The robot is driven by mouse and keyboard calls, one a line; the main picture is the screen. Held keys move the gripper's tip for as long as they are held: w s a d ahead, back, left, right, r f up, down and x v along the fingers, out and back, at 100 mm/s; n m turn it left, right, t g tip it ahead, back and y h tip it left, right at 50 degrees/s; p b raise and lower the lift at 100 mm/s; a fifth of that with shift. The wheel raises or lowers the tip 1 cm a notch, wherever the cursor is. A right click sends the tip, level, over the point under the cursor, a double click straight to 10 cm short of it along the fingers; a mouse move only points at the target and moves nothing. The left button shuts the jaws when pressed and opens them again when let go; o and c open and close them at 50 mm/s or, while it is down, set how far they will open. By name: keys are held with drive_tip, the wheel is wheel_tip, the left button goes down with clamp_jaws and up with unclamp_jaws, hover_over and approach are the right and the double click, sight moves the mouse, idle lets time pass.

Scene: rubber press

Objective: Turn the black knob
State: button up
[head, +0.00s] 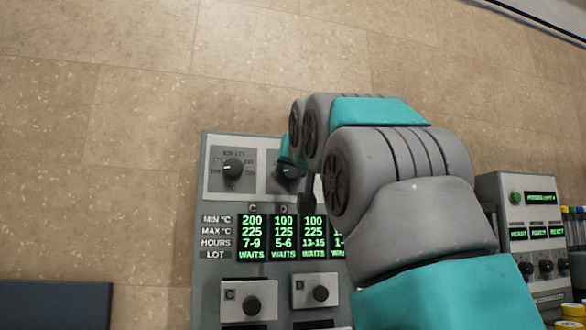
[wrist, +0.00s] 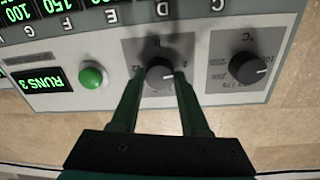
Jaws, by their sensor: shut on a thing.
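A dark round knob (wrist: 159,72) with a light pointer mark sits on a grey plate of the control panel (wrist: 210,92). My gripper (wrist: 161,77) has a fingertip on each side of this knob and is shut on it. In the head view the same knob (head: 289,171) is partly hidden by my gripper and arm. A second black knob (wrist: 247,68) with a white pointer is beside it on the right in the wrist view. In the head view this second knob (head: 233,168) is at the left, clear of my gripper.
A green button (wrist: 92,76) and a green-lit "RUNS" display (wrist: 45,80) are on the same panel. Below the knobs are lit number displays (head: 252,236) and lower knobs (head: 252,305). Another panel (head: 530,230) stands at the right. The tiled surface (head: 130,190) beside the panel is bare.

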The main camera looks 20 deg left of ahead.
clamp_jaws()
drive_tip(key=shift+m, duration=1.5)
drive_tip(key=shift+m+p, duration=0.4)
drive_tip(key=shift+m, duration=2)
drive_tip(key=m, duration=0.4)
drive_tip(key=shift+g, duration=0.4)
drive_tip(key=shift+w+m+y, duration=0.1)
drive_tip(key=shift+m+y, duration=0.2)
drive_tip(key=shift+m, duration=1.4)
